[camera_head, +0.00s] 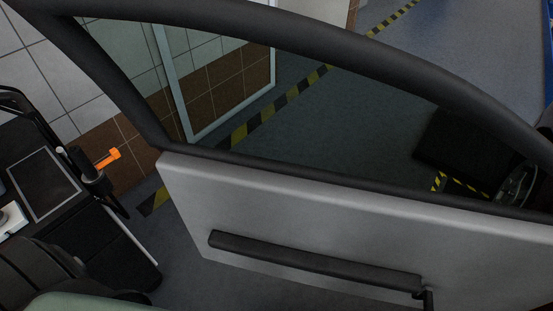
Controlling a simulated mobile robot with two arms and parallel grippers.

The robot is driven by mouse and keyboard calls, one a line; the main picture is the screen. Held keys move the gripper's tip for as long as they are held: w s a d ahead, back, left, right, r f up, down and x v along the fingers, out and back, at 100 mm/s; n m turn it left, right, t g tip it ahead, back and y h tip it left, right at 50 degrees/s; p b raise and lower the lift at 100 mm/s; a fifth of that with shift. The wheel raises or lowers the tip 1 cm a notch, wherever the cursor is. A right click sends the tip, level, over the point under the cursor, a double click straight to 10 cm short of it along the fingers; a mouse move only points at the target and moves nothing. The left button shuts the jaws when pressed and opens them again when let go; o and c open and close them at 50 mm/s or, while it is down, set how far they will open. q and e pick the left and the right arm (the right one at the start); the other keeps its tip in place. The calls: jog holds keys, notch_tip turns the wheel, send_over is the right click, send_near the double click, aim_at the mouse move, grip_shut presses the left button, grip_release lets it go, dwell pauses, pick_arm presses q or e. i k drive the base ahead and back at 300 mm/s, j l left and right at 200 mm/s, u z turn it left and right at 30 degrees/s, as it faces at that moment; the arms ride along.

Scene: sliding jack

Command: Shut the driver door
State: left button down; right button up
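The driver door is a light grey panel (330,215) with a thick black window frame (300,27) and a long dark handle bar (315,262) across its lower part. It fills the middle and right of the view. Grey floor shows through its window and past its left end, so the door appears to stand open. Its right end and lower edge run out of the picture. I cannot make out either of my grippers in this view.
At left is a dark unit with a framed flat panel (42,185). A black upright part with an orange lever (108,158) stands at its edge. Beyond the door are tiled walls (230,85), a yellow-black floor stripe (290,92) and a dark box-like object (462,145).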

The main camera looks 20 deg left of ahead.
aim_at(385, 241)
jog(key=i+j, duration=0.15)
jog(key=j, duration=0.25)
jog(key=i+j+u, duration=0.1)
jog(key=j, duration=0.25)
jog(key=i+j, duration=0.3)
jog(key=k+j+u, duration=0.05)
jog(key=j, duration=0.05)
